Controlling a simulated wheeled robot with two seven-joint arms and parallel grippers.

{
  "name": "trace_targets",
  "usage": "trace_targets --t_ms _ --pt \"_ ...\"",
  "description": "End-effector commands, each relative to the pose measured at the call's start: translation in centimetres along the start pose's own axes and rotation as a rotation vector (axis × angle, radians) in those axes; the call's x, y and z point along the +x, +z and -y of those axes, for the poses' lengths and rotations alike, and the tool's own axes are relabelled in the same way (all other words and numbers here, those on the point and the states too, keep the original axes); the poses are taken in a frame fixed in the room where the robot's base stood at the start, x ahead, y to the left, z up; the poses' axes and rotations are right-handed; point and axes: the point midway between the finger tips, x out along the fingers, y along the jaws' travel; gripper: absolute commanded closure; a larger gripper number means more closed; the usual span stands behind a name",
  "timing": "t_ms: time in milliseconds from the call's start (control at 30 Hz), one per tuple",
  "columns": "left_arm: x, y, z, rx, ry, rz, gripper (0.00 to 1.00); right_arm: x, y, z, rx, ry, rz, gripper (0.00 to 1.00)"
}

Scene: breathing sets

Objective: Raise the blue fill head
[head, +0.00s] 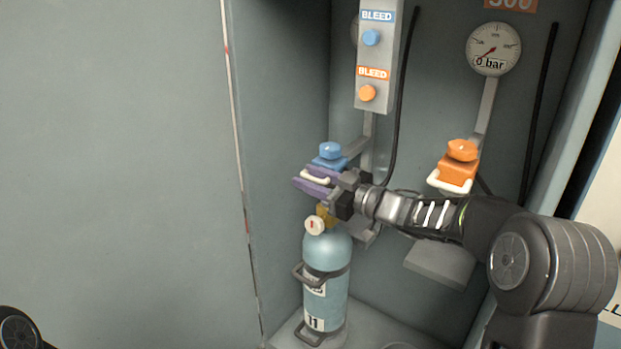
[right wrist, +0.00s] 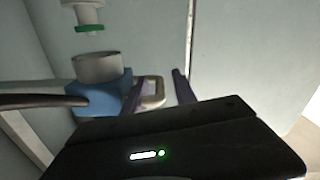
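The blue fill head (head: 329,154) is a blue block with a blue knob on top and a pale loop handle (head: 315,177) at its front. It sits above the brass valve (head: 325,214) of a light blue cylinder (head: 327,262). My right gripper (head: 311,184) has its purple fingers on either side of the handle. In the right wrist view the handle (right wrist: 154,92) lies between the fingers, nearer the left one, with a clear gap to the right one. The blue block (right wrist: 104,97) shows there too. My left gripper is out of view.
An orange fill head (head: 457,170) with a pale handle is to the right. A bleed panel (head: 378,58) and a gauge reading 0 bar (head: 493,49) are above. Black hoses hang on the back wall. The cabinet wall stands close on the left.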

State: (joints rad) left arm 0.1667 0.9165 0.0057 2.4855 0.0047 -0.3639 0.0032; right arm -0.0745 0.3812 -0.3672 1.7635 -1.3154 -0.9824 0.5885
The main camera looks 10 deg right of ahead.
Motion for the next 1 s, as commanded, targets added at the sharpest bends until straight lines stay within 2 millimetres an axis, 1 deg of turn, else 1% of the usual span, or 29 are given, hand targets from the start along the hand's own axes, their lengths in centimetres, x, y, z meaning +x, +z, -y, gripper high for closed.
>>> trace_targets --t_ms 167,267,500,600,700,1000 --pt "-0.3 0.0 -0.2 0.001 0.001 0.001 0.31 -1.1 -0.1 -0.1 0.001 0.003 0.002 0.67" --pt "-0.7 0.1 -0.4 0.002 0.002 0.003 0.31 -2.5 -0.2 -0.1 0.002 0.003 0.000 0.67" --pt "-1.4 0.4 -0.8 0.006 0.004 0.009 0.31 -6.4 -0.2 -0.1 0.001 0.002 0.000 0.67" --pt "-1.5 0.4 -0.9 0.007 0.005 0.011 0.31 -7.4 -0.1 -0.1 0.000 0.003 0.000 0.67" --pt "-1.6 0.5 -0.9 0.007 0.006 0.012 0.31 -7.8 -0.1 -0.1 0.000 0.001 -0.001 0.67" --pt "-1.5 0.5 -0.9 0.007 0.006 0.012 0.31 -7.8 0.0 -0.1 0.001 0.001 -0.001 0.67"
